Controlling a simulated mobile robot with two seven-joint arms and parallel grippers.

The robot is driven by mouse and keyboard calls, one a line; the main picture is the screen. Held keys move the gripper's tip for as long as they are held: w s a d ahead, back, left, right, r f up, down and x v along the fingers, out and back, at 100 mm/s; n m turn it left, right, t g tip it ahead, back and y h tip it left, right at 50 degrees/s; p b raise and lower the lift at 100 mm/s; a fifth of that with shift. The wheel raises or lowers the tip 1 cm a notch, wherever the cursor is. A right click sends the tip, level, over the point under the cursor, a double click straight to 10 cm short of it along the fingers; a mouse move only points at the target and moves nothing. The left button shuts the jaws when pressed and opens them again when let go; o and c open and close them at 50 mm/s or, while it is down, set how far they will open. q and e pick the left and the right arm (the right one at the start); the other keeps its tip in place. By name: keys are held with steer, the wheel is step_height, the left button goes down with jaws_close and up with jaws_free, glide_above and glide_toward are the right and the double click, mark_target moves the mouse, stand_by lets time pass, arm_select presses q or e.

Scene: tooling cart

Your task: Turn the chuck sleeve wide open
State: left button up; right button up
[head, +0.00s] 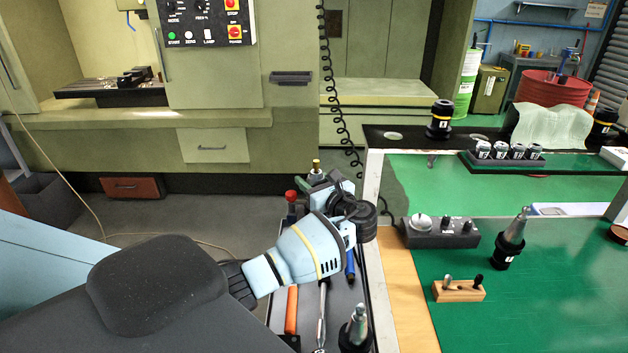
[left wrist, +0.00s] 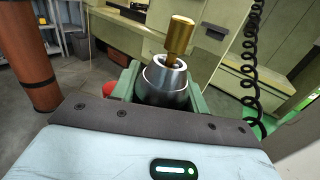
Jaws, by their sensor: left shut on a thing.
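The steel chuck sleeve (left wrist: 167,82) stands upright in the left wrist view, with a brass-coloured shank (left wrist: 179,36) sticking up from its open top. In the head view only the brass-coloured tip (head: 316,165) and a small part of the chuck show. The lower part of the sleeve is hidden. My right gripper is in neither view.
A narrow grey tray with an orange-handled tool (head: 291,310) and a tool holder (head: 355,328) lies below my arm. A red-topped item (head: 291,198) stands close left of the chuck. The green-topped bench (head: 540,285) is right. A coiled black cable (head: 335,95) hangs behind.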

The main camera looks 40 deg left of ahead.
arm_select(q)
steer(key=shift+s+n+g+y, duration=0.15)
steer(key=shift+n+g, duration=0.6)
steer(key=shift+g, duration=0.4)
steer(key=shift+s+n+g+y, duration=0.15)
steer(key=shift+n+g, duration=0.6)
steer(key=shift+g, duration=0.4)
steer(key=shift+a+r, duration=0.1)
steer(key=o, duration=1)
steer(key=shift+d, duration=3.95)
